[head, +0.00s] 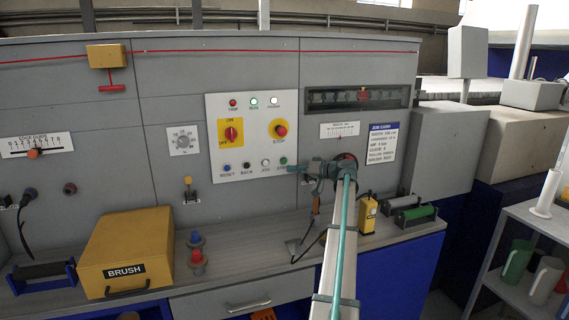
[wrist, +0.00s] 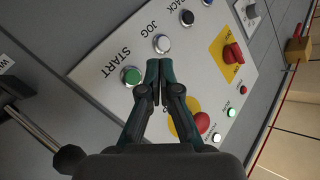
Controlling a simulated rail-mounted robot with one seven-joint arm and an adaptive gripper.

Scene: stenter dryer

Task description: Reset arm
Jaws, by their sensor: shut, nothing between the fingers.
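My gripper (head: 292,169) is shut and empty at the lower right of the white control panel (head: 238,110). In the wrist view its closed fingertips (wrist: 159,64) point at the panel between the green START button (wrist: 131,76) and the white JOG button (wrist: 162,43). I cannot tell whether the tips touch the panel. In the head view my arm reaches up from the bottom, in front of the bench.
A yellow BRUSH box (head: 127,250) and red-and-blue plugs (head: 197,258) stand on the bench to the left. A red-yellow STOP knob (head: 280,130) is above my gripper.

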